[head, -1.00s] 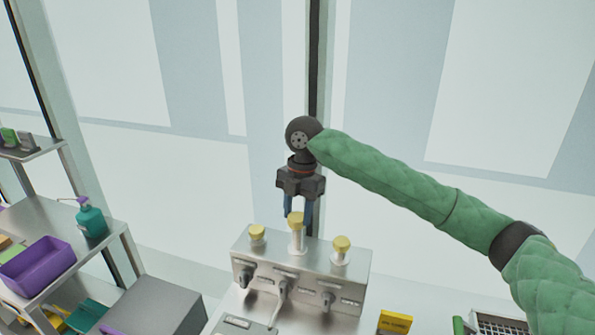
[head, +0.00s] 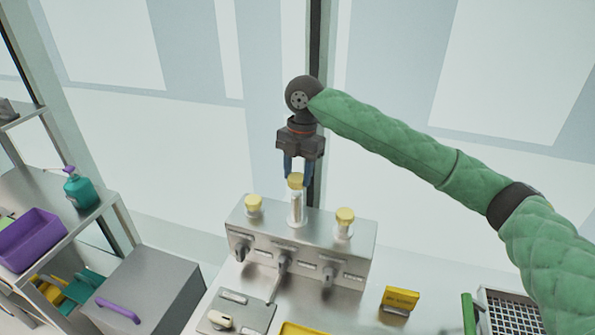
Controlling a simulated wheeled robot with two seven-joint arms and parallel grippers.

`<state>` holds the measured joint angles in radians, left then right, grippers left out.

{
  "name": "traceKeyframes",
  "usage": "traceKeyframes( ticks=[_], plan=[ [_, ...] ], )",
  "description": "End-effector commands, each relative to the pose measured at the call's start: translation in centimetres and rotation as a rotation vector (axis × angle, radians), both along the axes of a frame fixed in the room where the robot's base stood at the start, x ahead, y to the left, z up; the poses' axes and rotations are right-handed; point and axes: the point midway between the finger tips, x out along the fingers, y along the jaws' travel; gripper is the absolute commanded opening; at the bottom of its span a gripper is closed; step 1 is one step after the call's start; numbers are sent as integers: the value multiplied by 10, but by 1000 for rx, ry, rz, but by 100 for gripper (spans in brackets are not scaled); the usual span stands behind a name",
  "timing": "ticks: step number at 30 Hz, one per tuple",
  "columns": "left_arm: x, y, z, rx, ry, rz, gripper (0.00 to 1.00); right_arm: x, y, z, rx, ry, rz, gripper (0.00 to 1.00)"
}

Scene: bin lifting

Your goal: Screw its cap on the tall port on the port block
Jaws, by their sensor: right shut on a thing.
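The port block (head: 333,249) is a metal box on the bench in the head view. Its tall port (head: 296,209) is a pale upright tube in the middle, with a yellow cap (head: 296,180) at its top. My right gripper (head: 297,177) points straight down over the tall port, its blue fingers shut on this cap. Whether the cap is seated on the thread cannot be told. Two shorter ports stand left and right, each topped by a yellow cap, the left one (head: 253,203) and the right one (head: 345,216). My left gripper is not in view.
A yellow sign (head: 400,300) and a wire basket (head: 513,310) are right of the block. A grey panel (head: 243,315) lies in front. At left are a shelf with a purple bin (head: 31,239) and teal pump bottle (head: 81,192), and a grey box (head: 160,285).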

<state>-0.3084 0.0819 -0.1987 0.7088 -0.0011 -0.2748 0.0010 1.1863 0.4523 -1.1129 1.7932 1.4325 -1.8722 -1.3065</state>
Motion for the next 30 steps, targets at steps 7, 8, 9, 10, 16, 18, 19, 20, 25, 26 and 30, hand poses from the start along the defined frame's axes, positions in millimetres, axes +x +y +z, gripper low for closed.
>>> traceKeyframes(
  ticks=[7,8,9,10,16,18,19,20,25,26,30],
  plan=[
    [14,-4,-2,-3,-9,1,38,0,0,-11,0,0,0,19],
    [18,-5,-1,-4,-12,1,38,0,0,-12,-1,1,0,19],
    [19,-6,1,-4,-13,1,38,0,0,-14,0,1,0,19],
    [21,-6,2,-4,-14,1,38,0,0,-16,0,1,0,19],
    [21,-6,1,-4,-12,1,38,0,0,-23,-1,-1,0,19],
    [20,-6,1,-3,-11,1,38,0,0,-24,-1,-1,0,19],
    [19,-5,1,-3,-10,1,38,0,0,-24,-1,-1,0,19],
    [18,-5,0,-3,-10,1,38,0,0,-25,-1,-1,0,19],
    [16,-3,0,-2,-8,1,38,0,0,-25,-1,-1,0,19],
    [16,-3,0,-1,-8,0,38,0,0,-25,-1,-1,0,19],
    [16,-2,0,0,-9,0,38,0,0,-25,0,0,0,19]
  ],
)
